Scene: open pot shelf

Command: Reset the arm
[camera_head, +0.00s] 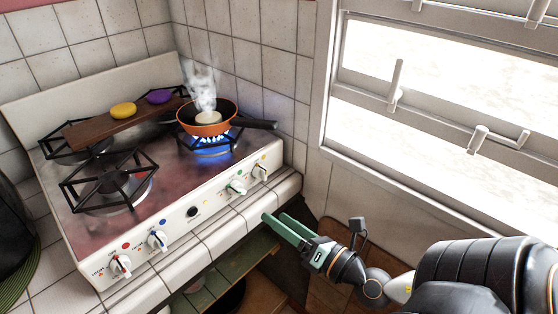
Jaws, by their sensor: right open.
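My right gripper (281,229) reaches in from the lower right, with its green fingers pointing up and left toward the stove's front edge. It is open, with a narrow gap between the fingers and nothing in it. It is in front of the counter edge, below the right-hand knobs; whether it touches the edge I cannot tell. My left gripper is not in view.
The white stove (73,228) has a lit burner under an orange pan (207,127) that steams. A wooden board (90,130) carries a yellow item (123,110) and a purple item (158,97). A shelf (232,272) lies below the counter. A window (430,90) is at right.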

